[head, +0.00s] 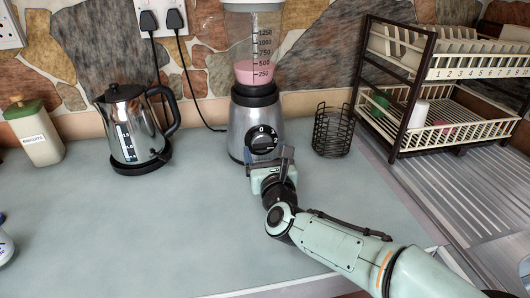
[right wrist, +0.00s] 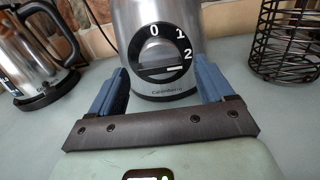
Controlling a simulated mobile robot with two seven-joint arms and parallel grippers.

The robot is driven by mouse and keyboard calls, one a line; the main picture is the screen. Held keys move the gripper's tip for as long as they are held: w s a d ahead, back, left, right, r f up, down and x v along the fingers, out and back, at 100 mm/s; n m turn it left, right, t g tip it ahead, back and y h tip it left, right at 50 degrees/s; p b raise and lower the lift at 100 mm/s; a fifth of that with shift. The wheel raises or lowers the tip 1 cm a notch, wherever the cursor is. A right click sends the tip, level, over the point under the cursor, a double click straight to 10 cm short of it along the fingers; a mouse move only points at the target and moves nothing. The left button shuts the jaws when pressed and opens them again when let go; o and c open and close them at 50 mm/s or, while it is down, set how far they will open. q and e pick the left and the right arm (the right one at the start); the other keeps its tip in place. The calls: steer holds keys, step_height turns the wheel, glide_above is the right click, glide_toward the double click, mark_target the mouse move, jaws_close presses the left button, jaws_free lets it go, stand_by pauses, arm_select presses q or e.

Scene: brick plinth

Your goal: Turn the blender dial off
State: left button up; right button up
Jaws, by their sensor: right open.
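The blender (head: 257,110) stands upright on the counter by the wall, with pink liquid in its clear jug. Its dial (head: 263,140) is on the front of the silver base. In the right wrist view the dial (right wrist: 160,55) shows the marks 0, 1 and 2. A white line on the knob lies low on its right side, nearest the 2. My right gripper (head: 270,153) is open just in front of the dial. In the right wrist view its blue fingers (right wrist: 162,70) stand either side of the dial, apart from the knob, with nothing between them. My left gripper is not in view.
A silver kettle (head: 128,125) stands left of the blender and a biscuit jar (head: 35,135) farther left. A black wire basket (head: 333,132) is close on the right. A dish rack (head: 400,105) stands at the right. The front left counter is mostly clear.

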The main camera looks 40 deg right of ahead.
steer(key=shift+w+d, duration=0.25)
steer(key=shift+w, duration=0.1)
steer(key=c, duration=1)
steer(key=shift+c, duration=0.2)
